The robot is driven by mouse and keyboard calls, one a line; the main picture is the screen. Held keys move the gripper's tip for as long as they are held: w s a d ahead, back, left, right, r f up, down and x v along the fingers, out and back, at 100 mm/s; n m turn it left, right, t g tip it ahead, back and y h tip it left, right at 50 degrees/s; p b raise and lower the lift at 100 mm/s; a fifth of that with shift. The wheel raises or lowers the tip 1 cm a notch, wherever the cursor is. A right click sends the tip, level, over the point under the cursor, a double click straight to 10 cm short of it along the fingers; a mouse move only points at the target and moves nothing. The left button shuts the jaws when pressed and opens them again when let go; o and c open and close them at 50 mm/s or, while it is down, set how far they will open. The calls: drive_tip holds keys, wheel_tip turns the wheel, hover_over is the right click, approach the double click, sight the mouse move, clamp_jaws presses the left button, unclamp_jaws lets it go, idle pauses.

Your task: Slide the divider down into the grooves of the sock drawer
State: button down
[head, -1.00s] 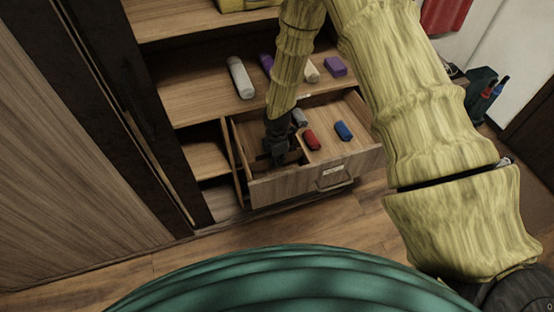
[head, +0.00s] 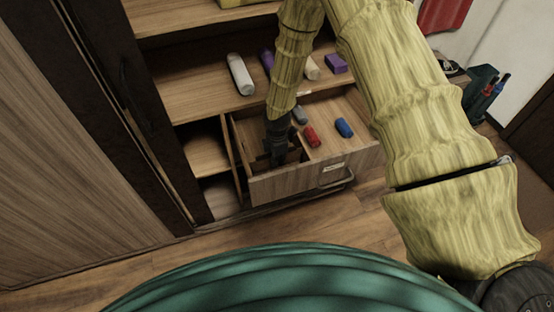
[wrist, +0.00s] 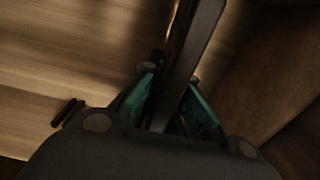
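The sock drawer (head: 285,187) is pulled out of the wooden cabinet, with its front facing me. My gripper (head: 278,152) points down into its left part in the head view. In the wrist view a dark, narrow bar, which I take for the divider (wrist: 188,50), runs between the teal-padded fingers of my gripper (wrist: 172,82). The fingers are closed about it. The grooves are not visible, and I cannot tell how deep the divider sits. In the head view my gripper and arm largely hide it.
Rolled grey (head: 300,116), red (head: 311,136) and blue (head: 343,127) items lie in the drawer's right part. A white roll (head: 240,74) and a purple block (head: 336,63) lie on the shelf above. Open cubbies (head: 207,158) are left of the drawer.

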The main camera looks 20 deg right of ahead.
drive_tip(key=shift+f+b, duration=0.4)
drive_tip(key=shift+f, duration=0.35)
drive_tip(key=c, duration=1.6)
unclamp_jaws()
drive_tip(key=shift+o, duration=0.2)
drive_tip(key=shift+r, duration=0.1)
wheel_tip(320, 180, up, 12)
drive_tip(key=shift+f, duration=0.1)
